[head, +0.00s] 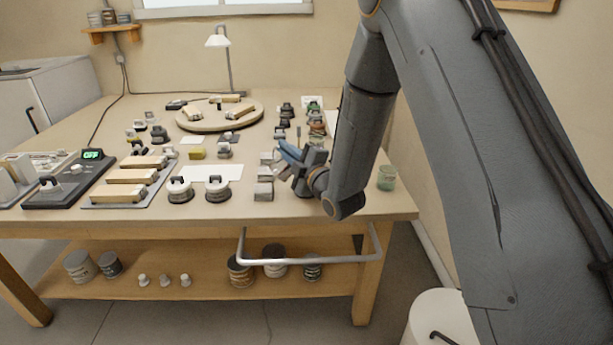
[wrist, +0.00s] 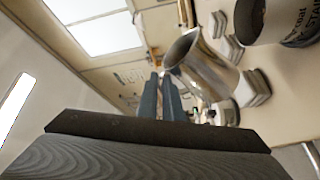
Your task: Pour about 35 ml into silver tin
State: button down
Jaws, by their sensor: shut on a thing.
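My gripper (head: 290,158) is over the right part of the bench, its blue-grey fingers pointing left. In the wrist view the fingers (wrist: 163,98) are close together beside a shiny metal jug (wrist: 208,68). The gripper is shut on this jug, though the contact is partly hidden. The jug's open mouth faces the upper left of that view; its contents do not show. In the head view the jug is a small pale shape (head: 282,171) under the fingers. I cannot tell which thing is the silver tin; several small grey blocks or tins (head: 264,191) stand just left of the gripper.
A green glass (head: 387,179) is near the right corner.

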dwell(0.4)
jog(key=shift+s+a+r+n+g, duration=0.1)
jog(key=shift+a+r+n+g, duration=0.2)
jog(key=shift+n, duration=0.2)
jog(key=shift+s+a+f+n, duration=0.1)
jog(key=shift+a+f+n, duration=0.4)
jog(key=shift+f+n, duration=0.25)
jog(key=shift+a, duration=0.1)
jog(key=s+a+f+n+g+h, duration=0.1)
jog(key=s+a+f+n, duration=0.1)
jog(key=a+n, duration=0.4)
jog(key=shift+a+f+g+h, duration=0.3)
jog(key=shift+a+f+h, duration=0.05)
jog(key=shift+a+h, duration=0.1)
